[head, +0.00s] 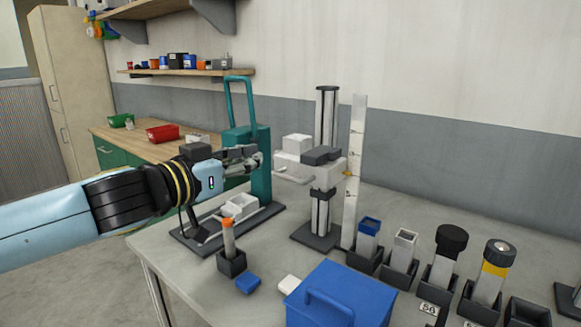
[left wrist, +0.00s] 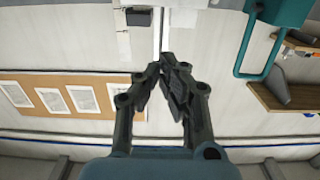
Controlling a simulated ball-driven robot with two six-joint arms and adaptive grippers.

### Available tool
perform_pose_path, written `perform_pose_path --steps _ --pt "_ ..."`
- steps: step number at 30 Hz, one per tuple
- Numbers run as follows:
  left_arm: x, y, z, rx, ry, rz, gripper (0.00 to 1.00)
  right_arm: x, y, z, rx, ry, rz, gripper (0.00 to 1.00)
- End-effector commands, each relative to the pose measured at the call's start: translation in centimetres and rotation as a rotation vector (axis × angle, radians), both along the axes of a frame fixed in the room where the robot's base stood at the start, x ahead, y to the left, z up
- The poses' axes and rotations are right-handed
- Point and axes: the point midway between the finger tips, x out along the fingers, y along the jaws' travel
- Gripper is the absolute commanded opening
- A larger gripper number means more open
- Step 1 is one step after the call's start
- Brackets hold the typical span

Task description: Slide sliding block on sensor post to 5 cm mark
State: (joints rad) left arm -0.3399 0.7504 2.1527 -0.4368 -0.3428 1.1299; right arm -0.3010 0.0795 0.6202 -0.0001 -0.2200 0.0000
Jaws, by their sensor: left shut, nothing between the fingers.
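The sensor post (head: 326,110) stands upright on a dark base (head: 316,236) in the middle of the head view. The sliding block (head: 328,171), white with a dark grey clamp part, sits partway up the post. A white ruler (head: 355,140) stands upright just right of the post. A small orange pointer (head: 347,173) reaches from the block to the ruler; the marks are too small to read. My left gripper (head: 259,157) is left of the block, apart from it, at about its height. Its fingers (left wrist: 165,66) are shut and empty in the left wrist view. My right gripper is not in view.
A teal press-like stand (head: 262,180) with a tall handle (head: 228,100) is close behind my left gripper. A blue box (head: 340,292), an orange-capped tube (head: 228,235) in a dark holder and several holders with vials stand in front.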

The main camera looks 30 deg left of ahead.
Motion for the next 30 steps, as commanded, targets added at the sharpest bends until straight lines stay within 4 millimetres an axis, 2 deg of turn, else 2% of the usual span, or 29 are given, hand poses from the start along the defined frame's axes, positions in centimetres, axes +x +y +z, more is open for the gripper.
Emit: perform_pose_path --steps 8,16,18,22,30 --pt "3.8 -0.4 -0.2 -0.009 -0.005 -0.002 0.00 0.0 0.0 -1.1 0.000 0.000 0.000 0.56" --pt "8.7 -0.8 -0.4 -0.010 -0.005 -0.002 0.00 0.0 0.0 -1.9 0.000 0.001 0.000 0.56" --pt "8.8 -0.8 -1.8 -0.007 0.003 -0.002 0.00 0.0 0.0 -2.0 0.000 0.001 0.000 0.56" --pt "9.1 -0.8 -3.4 -0.004 0.000 -0.003 0.00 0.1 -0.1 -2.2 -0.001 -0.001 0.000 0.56" --pt "9.3 -0.8 -4.4 -0.001 -0.002 -0.003 0.00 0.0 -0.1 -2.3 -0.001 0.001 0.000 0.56"
